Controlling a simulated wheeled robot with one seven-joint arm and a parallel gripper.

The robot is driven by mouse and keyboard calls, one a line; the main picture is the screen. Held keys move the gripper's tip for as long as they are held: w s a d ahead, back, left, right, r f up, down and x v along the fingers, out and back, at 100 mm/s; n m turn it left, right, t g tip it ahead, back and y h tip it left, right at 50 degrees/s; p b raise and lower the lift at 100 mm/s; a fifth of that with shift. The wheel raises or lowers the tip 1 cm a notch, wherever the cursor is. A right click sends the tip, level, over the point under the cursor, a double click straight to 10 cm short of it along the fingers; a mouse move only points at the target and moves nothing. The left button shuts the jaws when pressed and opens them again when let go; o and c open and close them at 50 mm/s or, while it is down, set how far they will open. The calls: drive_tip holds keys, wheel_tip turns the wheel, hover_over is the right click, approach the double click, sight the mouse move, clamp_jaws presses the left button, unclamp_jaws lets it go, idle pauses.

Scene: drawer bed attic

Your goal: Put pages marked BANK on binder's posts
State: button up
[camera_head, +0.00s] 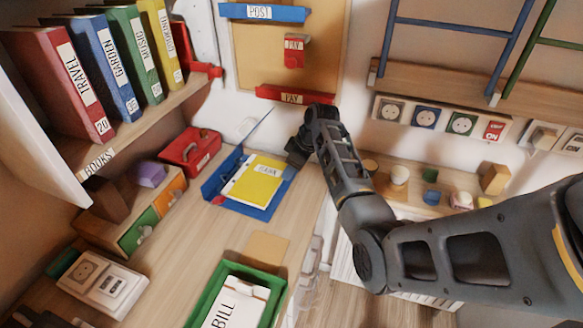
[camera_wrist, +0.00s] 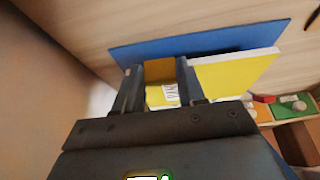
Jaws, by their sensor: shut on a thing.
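The yellow pages (camera_head: 253,184), with a white label that seems to read BANK, lie over or just above the open blue binder (camera_head: 214,187) on the desk. My gripper (camera_head: 297,156) is at the right edge of the pages. In the wrist view my gripper (camera_wrist: 160,88) is shut on the yellow pages (camera_wrist: 235,72), with an orange-brown patch and part of the label between the fingers. The blue binder (camera_wrist: 190,40) shows beyond them. The binder's posts are hidden, and I cannot tell whether the pages are on them.
A green tray (camera_head: 209,293) with BILL papers stands at the desk's front. A red box (camera_head: 190,150) and small drawers (camera_head: 140,228) are on the left. Binders stand on the BOOKS shelf (camera_head: 130,125). A low shelf (camera_head: 405,205) with small items is right. Bare desk lies left of centre.

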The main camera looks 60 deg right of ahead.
drive_tip(key=shift+f+b, duration=0.6)
drive_tip(key=shift+f, duration=0.4)
drive_tip(key=o, duration=1.1)
drive_tip(key=shift+o, duration=0.2)
drive_tip(key=shift+r, duration=0.1)
drive_tip(key=v, duration=0.7)
drive_tip(key=shift+s+r, duration=0.2)
drive_tip(key=shift+r, duration=0.05)
